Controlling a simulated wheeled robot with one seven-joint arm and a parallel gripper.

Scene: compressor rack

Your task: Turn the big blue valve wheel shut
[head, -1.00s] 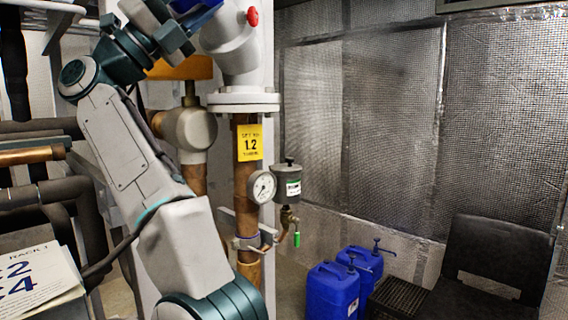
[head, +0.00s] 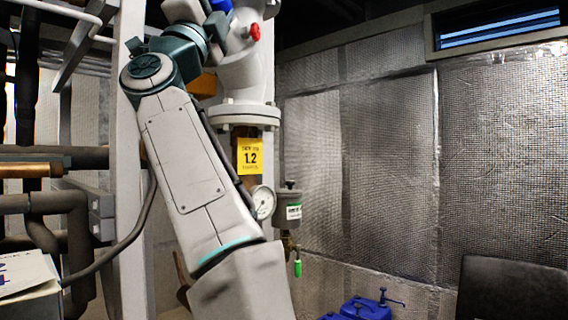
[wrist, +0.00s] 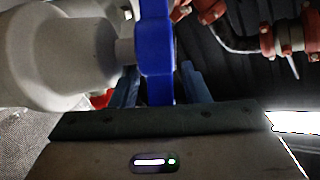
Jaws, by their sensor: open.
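The blue valve wheel (wrist: 155,50) shows almost edge-on in the wrist view, as an upright blue band on a short stem from a pale valve body (wrist: 65,50). My gripper (wrist: 158,88) is open, with a finger on each side of the blue rim. I cannot tell whether either finger touches it. In the head view only a small blue piece of the wheel (head: 219,5) shows at the top edge, beside the pale pipe. My arm and the frame edge hide the rest there, and the fingertips are not clear.
A red knob (head: 255,33) sits on the pale pipe beside my wrist. Below are a yellow 1.2 tag (head: 250,156), a gauge (head: 263,202) and a grey canister (head: 288,206). Dark pipes (head: 60,202) run at left. Blue jugs (head: 366,309) and a black chair (head: 512,290) stand low right.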

